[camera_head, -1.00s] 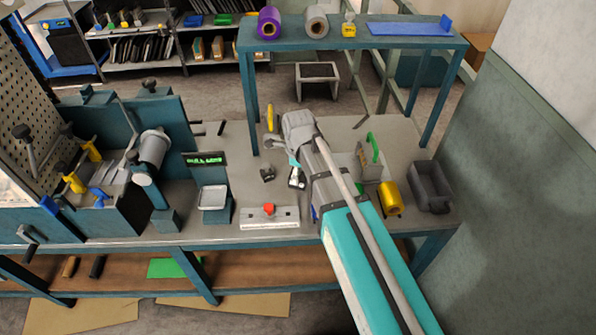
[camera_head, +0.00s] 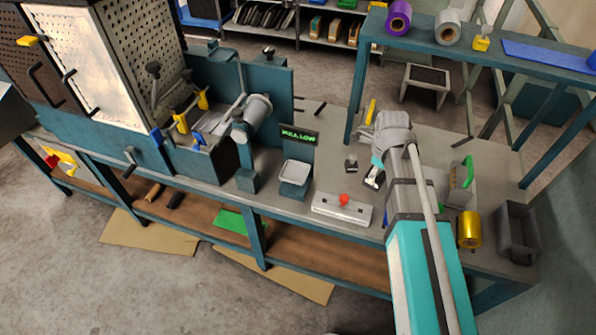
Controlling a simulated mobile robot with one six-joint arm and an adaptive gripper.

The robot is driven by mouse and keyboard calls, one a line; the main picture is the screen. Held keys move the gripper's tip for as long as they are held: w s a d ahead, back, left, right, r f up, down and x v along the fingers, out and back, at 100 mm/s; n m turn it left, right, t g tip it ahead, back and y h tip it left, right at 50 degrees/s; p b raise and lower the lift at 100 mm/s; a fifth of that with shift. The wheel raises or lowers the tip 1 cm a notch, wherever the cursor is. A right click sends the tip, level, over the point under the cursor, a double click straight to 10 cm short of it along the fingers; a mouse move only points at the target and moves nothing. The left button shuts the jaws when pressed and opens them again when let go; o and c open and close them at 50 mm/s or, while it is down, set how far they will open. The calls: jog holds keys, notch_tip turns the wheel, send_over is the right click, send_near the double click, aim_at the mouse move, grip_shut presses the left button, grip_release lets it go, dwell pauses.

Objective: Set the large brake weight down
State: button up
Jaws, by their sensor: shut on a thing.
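My gripper (camera_head: 374,179) points down low over the bench (camera_head: 330,122), right of centre, with my wrist and forearm covering much of it. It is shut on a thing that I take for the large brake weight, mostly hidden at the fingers. I cannot tell whether that thing touches the bench top. A small dark block (camera_head: 351,166), perhaps another weight, stands on the bench just left of the gripper and apart from it.
A pale plate with a red knob (camera_head: 343,201) lies in front of the gripper. A scale-like stand with a tray (camera_head: 295,172) and a lit green display (camera_head: 299,136) is to the left. A gold roll (camera_head: 469,229) and a grey bin (camera_head: 517,232) stand right. A raised shelf (camera_head: 480,56) spans behind.

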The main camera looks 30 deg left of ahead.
jog(key=s+a+r+n+p, duration=0.1)
jog(key=s+a+r+p, duration=0.3)
jog(key=s+a, duration=0.3)
jog(key=s+a+r+n+p, duration=0.2)
jog(key=s+a+r+p, duration=0.2)
jog(key=s+a, duration=0.3)
jog(key=shift+s+r, duration=0.25)
jog(key=shift+s, duration=0.7)
jog(key=shift+a, duration=0.15)
jog(key=b, duration=0.9)
send_over(295, 173)
jog(key=shift+s+d+f, duration=0.1)
jog(key=shift+f, duration=1.4)
jog(key=shift+s+d+f, duration=0.1)
jog(key=shift+d+f, duration=0.05)
jog(key=shift+f, duration=1.4)
jog(key=shift+s+d+f, duration=0.1)
jog(key=shift+f, duration=1.4)
jog(key=shift+f, duration=0.1)
jog(key=shift+w+a+f+b, duration=0.3)
jog(key=shift+f+b, duration=0.15)
jog(key=shift+b, duration=0.1)
jog(key=shift+f+b, duration=1.45)
